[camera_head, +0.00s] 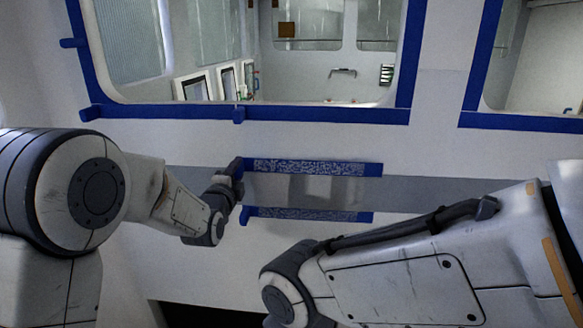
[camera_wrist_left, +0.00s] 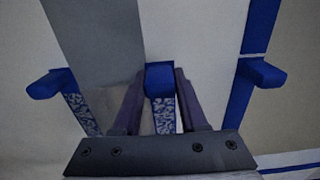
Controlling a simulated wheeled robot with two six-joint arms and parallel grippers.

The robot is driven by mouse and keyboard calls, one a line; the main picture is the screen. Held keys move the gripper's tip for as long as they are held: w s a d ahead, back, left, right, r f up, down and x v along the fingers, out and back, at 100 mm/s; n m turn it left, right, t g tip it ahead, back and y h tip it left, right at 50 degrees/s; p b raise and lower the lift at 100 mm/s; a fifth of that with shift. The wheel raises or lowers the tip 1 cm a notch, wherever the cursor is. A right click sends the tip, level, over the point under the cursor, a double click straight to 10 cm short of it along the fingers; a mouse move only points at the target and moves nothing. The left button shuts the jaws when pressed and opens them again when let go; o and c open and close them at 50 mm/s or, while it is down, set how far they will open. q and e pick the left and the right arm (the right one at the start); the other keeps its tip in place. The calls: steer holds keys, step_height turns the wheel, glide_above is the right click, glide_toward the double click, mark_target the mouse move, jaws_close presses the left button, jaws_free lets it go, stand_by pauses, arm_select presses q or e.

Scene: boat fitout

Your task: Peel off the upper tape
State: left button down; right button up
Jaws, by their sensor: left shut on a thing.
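The upper tape (camera_head: 318,168) is a blue strip with a pale speckled pattern, lying level along the wall's grey band. My left gripper (camera_head: 236,176) is at its left end, shut on the blue end tab. In the left wrist view the upper tape (camera_wrist_left: 164,112) runs between the two dark fingers, with its plain blue tab at the fingertips. The lower tape (camera_head: 310,214) is a similar strip below, parallel to it; its tab end also shows in the left wrist view (camera_wrist_left: 80,112). My right gripper is out of view; only its arm shows at lower right.
Windows edged with blue tape (camera_head: 330,114) lie above, with small tabs sticking out. A tab of this edging (camera_wrist_left: 262,72) is beside my left gripper in the wrist view. The grey band (camera_head: 420,193) continues right. A dark opening (camera_head: 205,314) is low on the wall.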

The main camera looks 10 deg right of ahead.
arm_select(q)
steer(key=shift+s+a+b, duration=0.2)
steer(key=shift+s+b, duration=0.2)
steer(key=shift+s, duration=0.3)
steer(key=b+v, duration=0.3)
steer(key=v, duration=0.5)
